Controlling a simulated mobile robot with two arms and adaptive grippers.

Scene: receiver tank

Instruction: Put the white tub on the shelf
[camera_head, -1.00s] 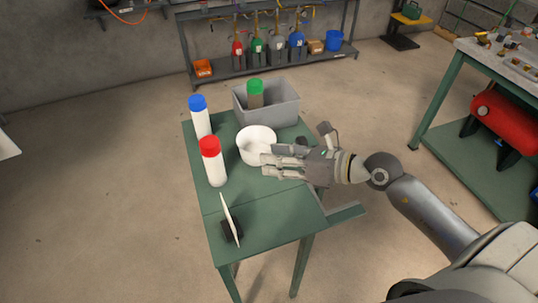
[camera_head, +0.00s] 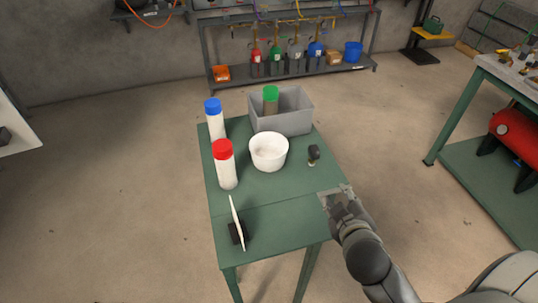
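The white tub (camera_head: 268,158) stands upright and open-topped on the green table (camera_head: 290,215), in front of a grey bin. My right gripper (camera_head: 335,196) is at the table's right edge, to the right of the tub and nearer to me, clearly apart from it. It is seen foreshortened from behind, so its fingers are hard to make out. The likely shelf is the low grey metal rack (camera_head: 355,62) against the back wall. My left gripper is not in view.
A red-capped bottle (camera_head: 225,168) and a blue-capped bottle (camera_head: 215,122) stand left of the tub. The grey bin (camera_head: 295,122) holds a green-capped container (camera_head: 270,97). A small black gauge (camera_head: 313,153) stands right of the tub. Rack holds several bottles and a blue bucket (camera_head: 353,51).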

